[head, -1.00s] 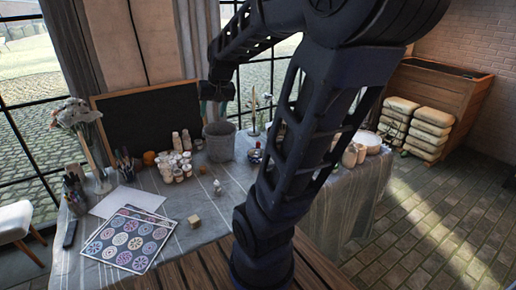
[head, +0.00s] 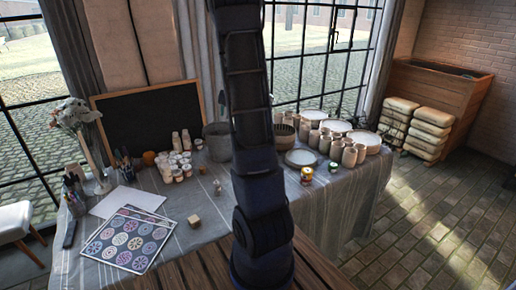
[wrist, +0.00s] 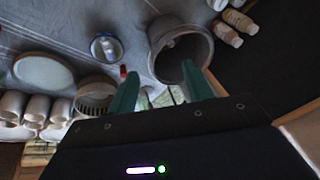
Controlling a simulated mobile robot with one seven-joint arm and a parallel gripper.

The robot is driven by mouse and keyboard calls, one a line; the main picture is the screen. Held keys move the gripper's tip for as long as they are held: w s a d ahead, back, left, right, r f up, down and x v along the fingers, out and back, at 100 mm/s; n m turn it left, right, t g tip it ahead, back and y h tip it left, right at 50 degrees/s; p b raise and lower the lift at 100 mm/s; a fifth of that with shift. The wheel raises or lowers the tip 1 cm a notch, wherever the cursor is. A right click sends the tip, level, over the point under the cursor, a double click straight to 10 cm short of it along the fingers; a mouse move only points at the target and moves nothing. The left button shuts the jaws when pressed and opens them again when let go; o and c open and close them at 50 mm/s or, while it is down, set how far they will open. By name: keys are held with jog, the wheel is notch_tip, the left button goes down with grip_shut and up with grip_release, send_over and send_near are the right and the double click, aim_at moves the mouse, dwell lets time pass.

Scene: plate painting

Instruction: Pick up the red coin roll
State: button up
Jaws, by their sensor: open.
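A small red object (wrist: 123,71), likely the red coin roll, shows in the wrist view on the grey cloth beside the left finger; the finger hides part of it. I cannot find it in the head view, where my arm blocks the middle of the table. My gripper (wrist: 160,68) is open, with its two teal fingers spread and the grey bucket (wrist: 157,66) seen beyond them. I see nothing held between the fingers.
The table (head: 225,215) holds the bucket (head: 217,142), white paint jars (head: 178,165), a wooden cube (head: 194,221) and patterned sheets (head: 127,239). Plates (head: 300,158), cups (head: 349,156) and a green-banded jar (head: 333,167) stand at the right. A blackboard (head: 150,125) stands behind.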

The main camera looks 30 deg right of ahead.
jog(key=w+d+f+m+h, duration=0.1)
jog(key=w+d+f, duration=0.2)
jog(key=d+f, duration=0.4)
jog(key=w+d+f+m+g+h, duration=0.1)
jog(key=w+d+f, duration=0.3)
jog(key=d+f, duration=0.3)
jog(key=w+d+f+m+h, duration=0.1)
jog(key=w+d+f, duration=0.2)
jog(key=d+f, duration=0.5)
jog(key=shift+w+f+h, duration=0.2)
jog(key=shift+f+h, duration=0.1)
jog(key=shift+f, duration=2.25)
jog(key=shift+x, duration=2.65)
jog(key=shift+w+d+r, duration=0.1)
jog(key=shift+w+r, duration=0.05)
grip_shut()
